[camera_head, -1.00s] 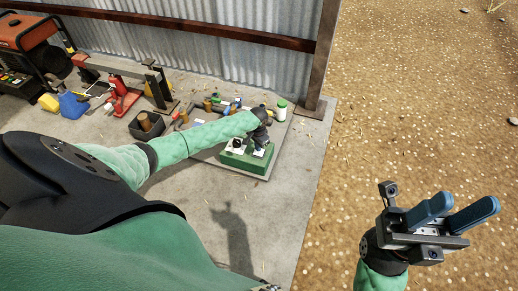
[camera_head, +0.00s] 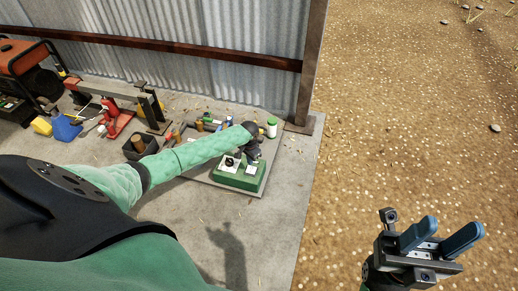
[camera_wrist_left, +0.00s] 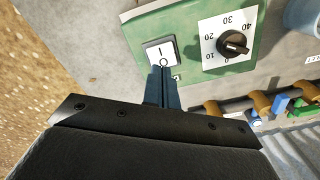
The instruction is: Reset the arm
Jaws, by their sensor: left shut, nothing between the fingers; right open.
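My left arm reaches across the slab to a green control box (camera_head: 240,176). My left gripper (camera_head: 254,159) is at the box, small and partly hidden by its wrist in the head view. In the left wrist view its closed fingers (camera_wrist_left: 163,76) are shut and empty, with the tips at the lower part of a white rocker switch (camera_wrist_left: 160,53) marked I and O. I cannot tell if they touch it. A black dial (camera_wrist_left: 233,44) on a numbered plate is beside the switch. My right gripper (camera_head: 443,236) is open and empty, over the gravelly ground at lower right.
A white bottle with a green cap (camera_head: 271,128) stands just behind the box. A black bin (camera_head: 140,146), a red jack (camera_head: 115,119), a blue jug (camera_head: 66,128) and a generator (camera_head: 22,65) are to the left. A corrugated wall (camera_head: 240,75) and post (camera_head: 312,65) stand behind.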

